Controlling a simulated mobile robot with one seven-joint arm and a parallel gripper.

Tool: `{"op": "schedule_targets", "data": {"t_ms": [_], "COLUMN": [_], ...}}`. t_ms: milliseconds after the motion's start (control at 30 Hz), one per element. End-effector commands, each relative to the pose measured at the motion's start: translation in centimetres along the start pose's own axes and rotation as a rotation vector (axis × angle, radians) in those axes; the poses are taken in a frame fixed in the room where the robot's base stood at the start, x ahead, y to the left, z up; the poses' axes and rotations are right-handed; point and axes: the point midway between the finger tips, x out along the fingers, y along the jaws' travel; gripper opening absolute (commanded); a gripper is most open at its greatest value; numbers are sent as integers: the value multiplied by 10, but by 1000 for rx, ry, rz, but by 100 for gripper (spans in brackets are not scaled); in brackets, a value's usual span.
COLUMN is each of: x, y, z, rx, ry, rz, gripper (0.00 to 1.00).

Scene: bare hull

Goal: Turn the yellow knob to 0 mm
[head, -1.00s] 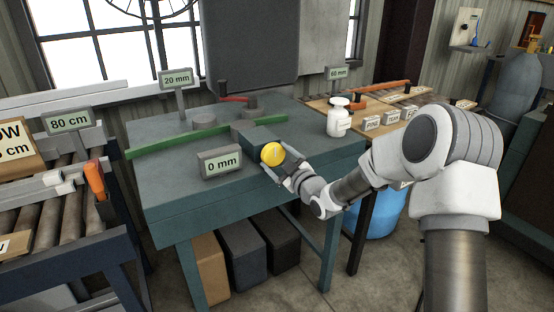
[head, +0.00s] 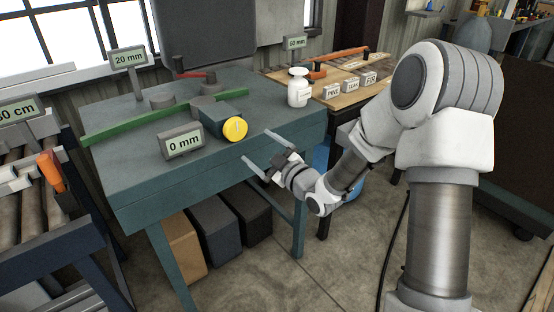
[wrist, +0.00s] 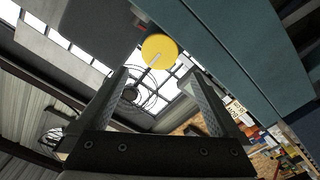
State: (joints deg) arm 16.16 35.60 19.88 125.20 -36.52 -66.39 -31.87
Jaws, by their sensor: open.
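The yellow knob (head: 235,129) is on the front end of a dark block (head: 219,114) on the teal bench. A pale line marks its face, close to upright in the head view. In the wrist view the knob (wrist: 159,49) shows beyond the fingers, between their lines. A display reading "0 mm" (head: 181,142) stands left of the knob. My gripper (head: 262,152) is open and empty, in front of the bench edge, right of and below the knob and apart from it.
The teal bench (head: 140,185) also carries a green bar (head: 130,126), grey round pieces and a "20 mm" sign (head: 127,59). A white bottle (head: 299,88) stands at its right. Bins (head: 213,235) sit beneath. The floor in front is clear.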

Motion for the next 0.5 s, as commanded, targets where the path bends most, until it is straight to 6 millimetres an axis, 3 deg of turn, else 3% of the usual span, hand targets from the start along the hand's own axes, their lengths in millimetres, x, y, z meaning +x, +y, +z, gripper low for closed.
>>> {"op": "schedule_targets", "data": {"t_ms": [200, 500], "x": [-45, -70], "y": [1, 0], "z": [-1, 0], "rx": [0, -1], "ry": [-2, 0], "rz": [1, 1], "gripper": [100, 100]}}
